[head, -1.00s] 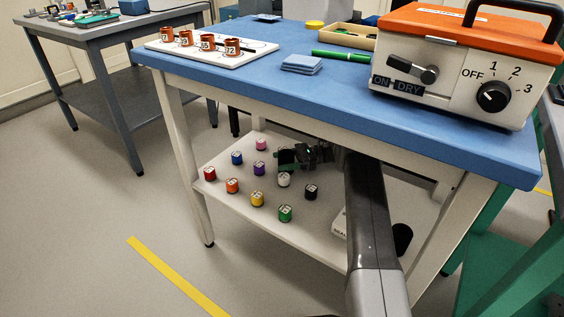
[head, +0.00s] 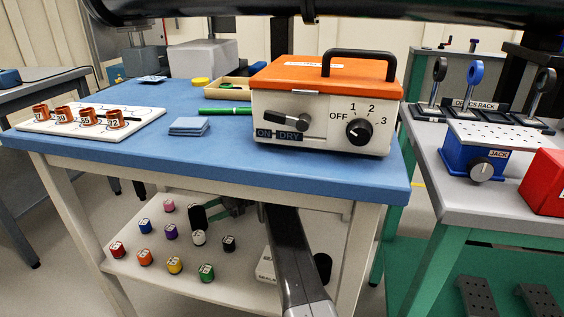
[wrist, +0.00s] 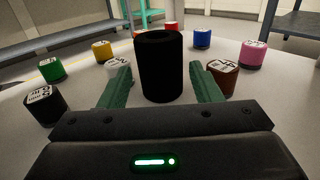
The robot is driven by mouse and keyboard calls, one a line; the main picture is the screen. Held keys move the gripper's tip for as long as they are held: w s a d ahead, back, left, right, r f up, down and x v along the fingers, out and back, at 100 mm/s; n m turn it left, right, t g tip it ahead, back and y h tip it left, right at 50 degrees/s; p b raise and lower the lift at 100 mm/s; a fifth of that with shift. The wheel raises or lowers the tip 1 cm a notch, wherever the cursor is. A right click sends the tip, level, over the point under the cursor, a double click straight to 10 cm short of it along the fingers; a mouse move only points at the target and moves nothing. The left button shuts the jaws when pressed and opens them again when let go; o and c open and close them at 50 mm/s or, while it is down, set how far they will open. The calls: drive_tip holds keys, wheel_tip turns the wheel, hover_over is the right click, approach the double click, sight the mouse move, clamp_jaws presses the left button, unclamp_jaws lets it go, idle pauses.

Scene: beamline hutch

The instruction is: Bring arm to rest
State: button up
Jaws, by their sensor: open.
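My gripper (head: 224,210) is low over the white lower shelf (head: 150,283) under the blue-topped bench, at the end of my arm reaching in beneath the top. In the wrist view, its two green fingers (wrist: 163,88) are spread apart. A plain black cylinder (wrist: 158,66) stands upright between and just beyond them; contact cannot be told. The cylinder also shows in the head view (head: 197,217), beside my gripper and behind a white labelled pot (head: 199,238). Part of my gripper is hidden under the bench.
Several small coloured labelled pots stand around, including a green one (head: 206,273) and a pink one (head: 168,206). The bench top (head: 200,145) hangs above my arm and carries an orange-lidded box (head: 325,100). A white boxy object (head: 266,265) sits beside my arm.

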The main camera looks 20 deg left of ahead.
sight(192, 212)
drive_tip(key=b+x, duration=0.2)
drive_tip(key=x, duration=0.5)
drive_tip(key=shift+f, duration=0.15)
wheel_tip(192, 212, up, 4)
drive_tip(key=shift+w+f+p, duration=0.1)
drive_tip(key=shift+f+p, duration=0.05)
drive_tip(key=shift+p, duration=0.75)
drive_tip(key=shift+r+p, duration=0.3)
drive_tip(key=shift+r, duration=0.5)
